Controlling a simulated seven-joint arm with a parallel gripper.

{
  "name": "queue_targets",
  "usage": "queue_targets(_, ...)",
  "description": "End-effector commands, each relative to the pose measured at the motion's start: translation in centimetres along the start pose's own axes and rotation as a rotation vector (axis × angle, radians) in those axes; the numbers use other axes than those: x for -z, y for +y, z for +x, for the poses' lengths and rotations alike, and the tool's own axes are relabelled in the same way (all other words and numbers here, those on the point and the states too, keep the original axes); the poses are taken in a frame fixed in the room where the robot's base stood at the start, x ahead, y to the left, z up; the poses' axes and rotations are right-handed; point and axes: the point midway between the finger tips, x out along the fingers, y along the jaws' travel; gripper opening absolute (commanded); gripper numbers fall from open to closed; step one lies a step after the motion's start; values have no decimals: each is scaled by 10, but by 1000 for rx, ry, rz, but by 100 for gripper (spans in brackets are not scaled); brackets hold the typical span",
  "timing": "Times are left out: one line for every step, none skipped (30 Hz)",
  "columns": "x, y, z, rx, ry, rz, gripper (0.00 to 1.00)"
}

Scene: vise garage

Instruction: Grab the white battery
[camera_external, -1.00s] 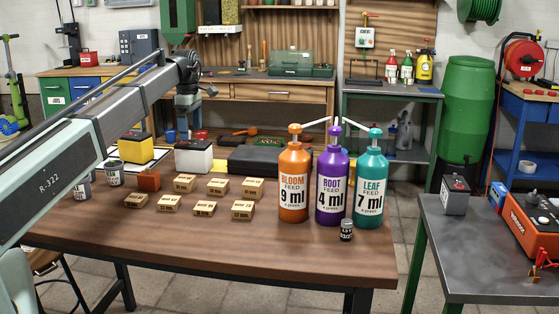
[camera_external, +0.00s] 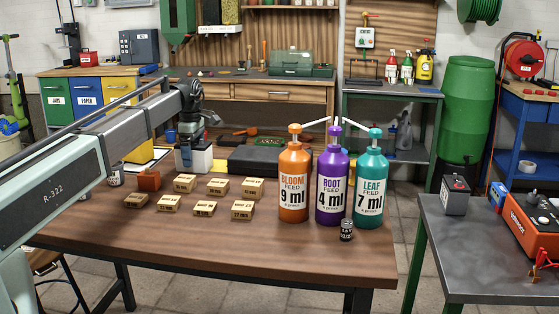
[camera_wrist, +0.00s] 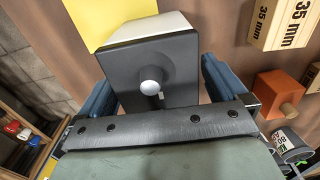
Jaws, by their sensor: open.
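In the wrist view the white battery (camera_wrist: 178,24) shows a dark grey top with a pale round knob and one white side. My gripper (camera_wrist: 162,85) is open there, with one blue finger on each side of the battery's top. Contact between the fingers and the battery cannot be made out.
A yellow battery (camera_external: 139,153) stands to the left, partly behind my arm. A black case (camera_external: 258,160) lies to the right. Pump bottles (camera_external: 294,185) stand farther right.

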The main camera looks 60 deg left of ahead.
Motion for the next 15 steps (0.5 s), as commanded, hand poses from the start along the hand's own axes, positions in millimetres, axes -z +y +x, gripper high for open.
queue_targets(0, 0, 0, 0, 0, 0, 99)
queue_targets(0, 0, 0, 0, 0, 0, 99)
queue_targets(0, 0, 0, 0, 0, 0, 99)
queue_targets(0, 0, 0, 0, 0, 0, 99)
queue_targets(0, 0, 0, 0, 0, 0, 97)
queue_targets(0, 0, 0, 0, 0, 0, 93)
queue_targets(0, 0, 0, -1, 0, 0, 90)
queue_targets(0, 0, 0, -1, 0, 0, 87)
queue_targets(0, 0, 0, -1, 0, 0, 84)
queue_targets(0, 0, 0, -1, 0, 0, 81)
queue_targets(0, 0, 0, -1, 0, 0, 78)
queue_targets(0, 0, 0, -1, 0, 0, 74)
queue_targets(0, 0, 0, 0, 0, 0, 71)
queue_targets(0, 0, -1, 0, 0, 0, 68)
queue_targets(0, 0, -1, 0, 0, 0, 64)
